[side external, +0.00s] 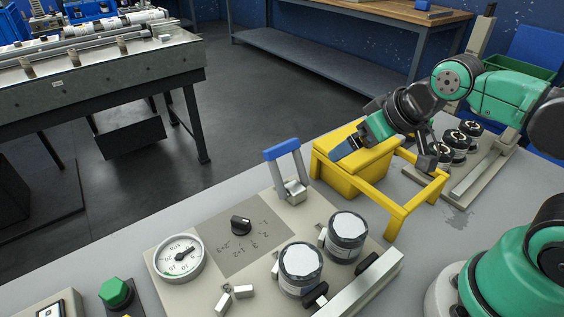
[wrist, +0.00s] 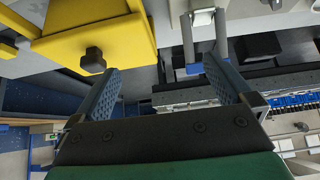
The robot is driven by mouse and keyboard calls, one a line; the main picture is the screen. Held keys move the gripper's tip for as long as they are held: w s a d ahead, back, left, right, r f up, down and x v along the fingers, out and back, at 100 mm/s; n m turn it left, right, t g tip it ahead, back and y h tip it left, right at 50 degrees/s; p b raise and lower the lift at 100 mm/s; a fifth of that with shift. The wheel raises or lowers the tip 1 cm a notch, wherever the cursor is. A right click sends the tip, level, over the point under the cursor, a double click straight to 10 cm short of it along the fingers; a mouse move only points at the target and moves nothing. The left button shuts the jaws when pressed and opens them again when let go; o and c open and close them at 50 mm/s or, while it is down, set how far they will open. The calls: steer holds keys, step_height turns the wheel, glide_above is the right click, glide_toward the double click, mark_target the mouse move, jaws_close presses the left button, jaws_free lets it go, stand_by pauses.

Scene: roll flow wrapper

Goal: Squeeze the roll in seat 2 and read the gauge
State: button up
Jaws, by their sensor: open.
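Two rolls with white tops and dark sides, a nearer roll (side external: 300,268) and a farther roll (side external: 347,238), sit on the light panel (side external: 165,240) in the side view. No seat numbers are readable, so I cannot tell which is seat 2. A round white gauge (side external: 180,258) is at the panel's left; its reading is too small to tell. My gripper (side external: 345,149) is open and empty, at the yellow box, above and behind the rolls and apart from them. In the wrist view my gripper (wrist: 165,80) shows two spread blue fingers with no roll between them.
A yellow box (side external: 345,178) with a yellow frame stands beside the panel; it also fills the upper left of the wrist view (wrist: 90,35). A blue-handled lever (side external: 282,150) rises behind the rolls. A black knob (side external: 241,226) and a green button (side external: 116,292) are left.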

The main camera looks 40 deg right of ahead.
stand_by(0.3)
steer(key=shift+w+r, duration=0.1)
steer(key=shift+r, duration=0.05)
steer(key=c, duration=0.6)
steer(key=shift+w+a+r, duration=0.15)
steer(key=shift+w+r, duration=0.1)
steer(key=c, duration=0.4)
steer(key=shift+w+a+r+g, duration=0.2)
steer(key=shift+w+r+g, duration=0.1)
steer(key=shift+w+r, duration=0.3)
steer(key=shift+w+a+r+g, duration=0.2)
steer(key=shift+w+r+g, duration=0.1)
steer(key=shift+w+r, duration=0.25)
jaws_close()
steer(key=w+a+r+g, duration=0.1)
steer(key=w+a+g, duration=0.2)
steer(key=w, duration=0.8)
steer(key=shift+w+a+r+g, duration=0.2)
steer(key=shift+a+g, duration=0.2)
steer(key=shift+a, duration=0.9)
